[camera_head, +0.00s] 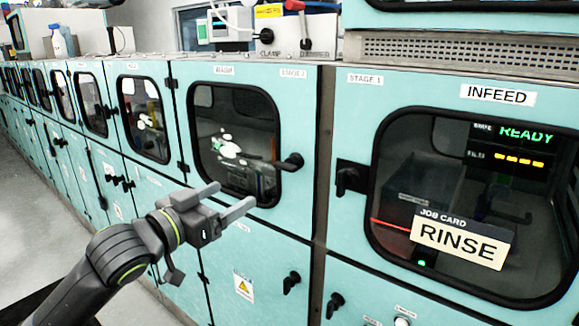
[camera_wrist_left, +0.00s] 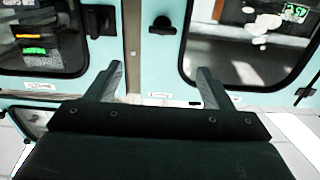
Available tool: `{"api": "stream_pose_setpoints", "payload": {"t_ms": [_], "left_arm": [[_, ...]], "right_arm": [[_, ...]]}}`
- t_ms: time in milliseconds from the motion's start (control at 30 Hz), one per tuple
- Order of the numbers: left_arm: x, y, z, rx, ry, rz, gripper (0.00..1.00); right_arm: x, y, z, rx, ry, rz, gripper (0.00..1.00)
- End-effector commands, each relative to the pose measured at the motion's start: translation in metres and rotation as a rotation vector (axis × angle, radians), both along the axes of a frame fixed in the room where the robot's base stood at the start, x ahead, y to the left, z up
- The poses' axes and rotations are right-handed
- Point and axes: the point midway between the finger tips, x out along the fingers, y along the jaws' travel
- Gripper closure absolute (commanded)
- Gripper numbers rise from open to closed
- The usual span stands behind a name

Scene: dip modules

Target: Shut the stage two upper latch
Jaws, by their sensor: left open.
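The stage two upper latch (camera_head: 290,162) is a black handle at the right edge of the stage 2 door (camera_head: 240,85), lying roughly level toward the window. In the left wrist view a dark latch (camera_wrist_left: 162,24), apparently the same one, is beside the seam, beyond the fingers. The door looks flush with its frame. My left gripper (camera_head: 232,197) is open and empty, to the left of and below the latch, apart from it. Its two spread fingers also show in the left wrist view (camera_wrist_left: 160,82). My right gripper is out of view.
The stage 1 infeed door (camera_head: 350,120) with its own latch (camera_head: 347,180) is to the right, with a RINSE job card (camera_head: 460,239) on its window. Lower latches (camera_head: 291,282) sit beneath. More cabinet doors (camera_head: 141,115) run left. The floor (camera_head: 30,225) at left is clear.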

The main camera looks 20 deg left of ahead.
Motion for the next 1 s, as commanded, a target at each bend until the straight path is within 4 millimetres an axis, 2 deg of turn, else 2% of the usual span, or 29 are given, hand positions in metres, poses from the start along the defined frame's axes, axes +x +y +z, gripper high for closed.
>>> {"api": "stream_pose_setpoints", "payload": {"t_ms": [267, 567, 1000], "left_arm": [[0.022, -0.007, 0.001, -0.008, 0.001, 0.001, 0.25], [0.058, -0.021, 0.001, -0.008, 0.003, -0.001, 0.25], [0.128, -0.046, 0.002, -0.005, 0.003, 0.001, 0.25]], "right_arm": [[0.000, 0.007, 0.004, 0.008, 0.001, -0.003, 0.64], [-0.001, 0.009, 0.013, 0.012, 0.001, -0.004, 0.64], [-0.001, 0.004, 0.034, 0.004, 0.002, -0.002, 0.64]]}}
